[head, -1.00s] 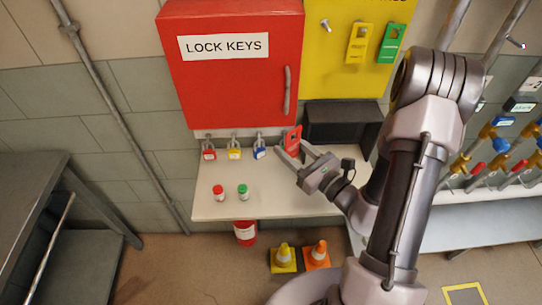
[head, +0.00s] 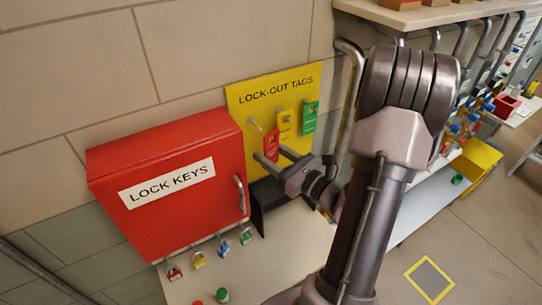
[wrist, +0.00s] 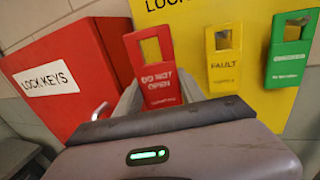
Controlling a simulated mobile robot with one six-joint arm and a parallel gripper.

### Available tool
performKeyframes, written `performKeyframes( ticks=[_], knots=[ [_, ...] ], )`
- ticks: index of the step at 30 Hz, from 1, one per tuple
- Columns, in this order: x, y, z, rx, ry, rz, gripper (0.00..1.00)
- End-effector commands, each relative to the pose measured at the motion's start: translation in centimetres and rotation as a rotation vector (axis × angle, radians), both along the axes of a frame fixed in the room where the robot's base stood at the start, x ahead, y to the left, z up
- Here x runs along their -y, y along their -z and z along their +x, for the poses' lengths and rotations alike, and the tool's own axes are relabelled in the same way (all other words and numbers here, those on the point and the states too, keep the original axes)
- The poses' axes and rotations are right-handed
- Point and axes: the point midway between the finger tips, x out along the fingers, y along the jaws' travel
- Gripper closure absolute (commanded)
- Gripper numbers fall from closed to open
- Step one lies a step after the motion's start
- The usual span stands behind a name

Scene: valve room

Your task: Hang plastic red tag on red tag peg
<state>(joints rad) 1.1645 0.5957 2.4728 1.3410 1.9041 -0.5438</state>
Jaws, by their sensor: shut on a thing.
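My gripper (head: 272,159) is shut on the plastic red tag (head: 271,144) and holds it upright in front of the yellow lock-out tags board (head: 245,98). In the wrist view the red tag (wrist: 157,88) reads "DO NOT OPEN" and has a window opening at its top. A bare peg (head: 254,124) sticks out of the board just up and left of the red tag in the head view. The peg does not show in the wrist view, where the tag may cover it. I cannot tell the gap between tag and board.
A yellow tag (head: 285,124) and a green tag (head: 309,117) hang to the right on the board. The red lock keys cabinet (head: 165,180) stands close on the left, its handle (head: 240,194) sticking out. Several padlocks hang below it. A dark box (head: 259,218) is below my gripper.

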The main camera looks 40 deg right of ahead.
Motion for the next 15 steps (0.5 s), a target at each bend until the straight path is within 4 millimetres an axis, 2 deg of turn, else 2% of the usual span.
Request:
performKeyframes(
  ticks=[15],
  knots=[
    [0.9,0.2,4.3,0.0,-0.002,-0.001,0.99]
  ],
)
